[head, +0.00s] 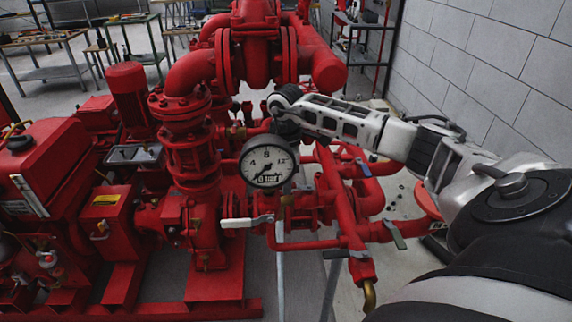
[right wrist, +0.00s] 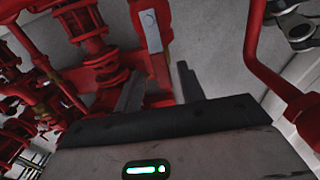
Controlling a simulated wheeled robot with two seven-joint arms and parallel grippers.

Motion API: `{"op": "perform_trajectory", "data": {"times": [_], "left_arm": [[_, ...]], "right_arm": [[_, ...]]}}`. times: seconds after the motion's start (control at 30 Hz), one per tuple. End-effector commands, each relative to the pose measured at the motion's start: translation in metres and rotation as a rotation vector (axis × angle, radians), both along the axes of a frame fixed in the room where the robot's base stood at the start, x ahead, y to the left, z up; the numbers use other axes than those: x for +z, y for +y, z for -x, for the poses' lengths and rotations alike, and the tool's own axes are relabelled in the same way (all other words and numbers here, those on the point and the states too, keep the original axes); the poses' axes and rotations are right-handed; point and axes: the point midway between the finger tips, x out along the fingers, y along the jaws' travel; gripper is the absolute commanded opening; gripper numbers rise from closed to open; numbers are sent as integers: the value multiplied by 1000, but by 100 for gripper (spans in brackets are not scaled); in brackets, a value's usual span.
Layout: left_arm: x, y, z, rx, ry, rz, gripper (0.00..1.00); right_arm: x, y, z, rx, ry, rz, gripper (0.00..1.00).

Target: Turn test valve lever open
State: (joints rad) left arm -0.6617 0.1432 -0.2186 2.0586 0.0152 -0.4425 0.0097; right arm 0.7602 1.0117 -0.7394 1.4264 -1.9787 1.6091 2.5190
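A lever with a pale handle (head: 248,221) lies roughly level on the red piping below the pressure gauge. Grey levers sit farther right, one on the lower pipe (head: 395,235) and one nearer the front (head: 345,254). I cannot tell which is the test valve lever. My right gripper (head: 287,130) is behind and above the gauge, its fingers mostly hidden in the head view. In the right wrist view the right gripper (right wrist: 160,88) has its two fingers apart with nothing held. A pale grey lever (right wrist: 150,32) on a red pipe shows beyond the fingertips. My left gripper is out of view.
The round pressure gauge (head: 267,165) stands in front of my right gripper. Thick red pump pipes (head: 190,75) rise at left and behind. A red pipe (right wrist: 262,60) runs close on the right in the wrist view. A block wall (head: 490,70) is at right.

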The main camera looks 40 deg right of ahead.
Motion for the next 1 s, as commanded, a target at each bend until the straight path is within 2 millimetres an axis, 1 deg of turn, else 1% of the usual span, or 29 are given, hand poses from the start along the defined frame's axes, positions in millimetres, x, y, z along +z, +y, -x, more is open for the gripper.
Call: {"op": "perform_trajectory", "data": {"times": [0.13,0.27,0.37,0.5,0.7,0.83,1.0], "left_arm": [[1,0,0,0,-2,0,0],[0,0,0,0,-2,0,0],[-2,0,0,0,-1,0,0],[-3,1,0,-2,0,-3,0],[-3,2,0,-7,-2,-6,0],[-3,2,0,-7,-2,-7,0],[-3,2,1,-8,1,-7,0]], "right_arm": [[3,1,0,2,0,-1,39],[18,1,-1,3,-3,-2,39],[39,0,-1,3,-6,-1,39],[74,1,-1,1,-6,-1,39],[120,1,-1,1,-5,-1,39],[142,0,0,0,-4,0,39],[157,0,0,-1,-1,-1,39]]}}
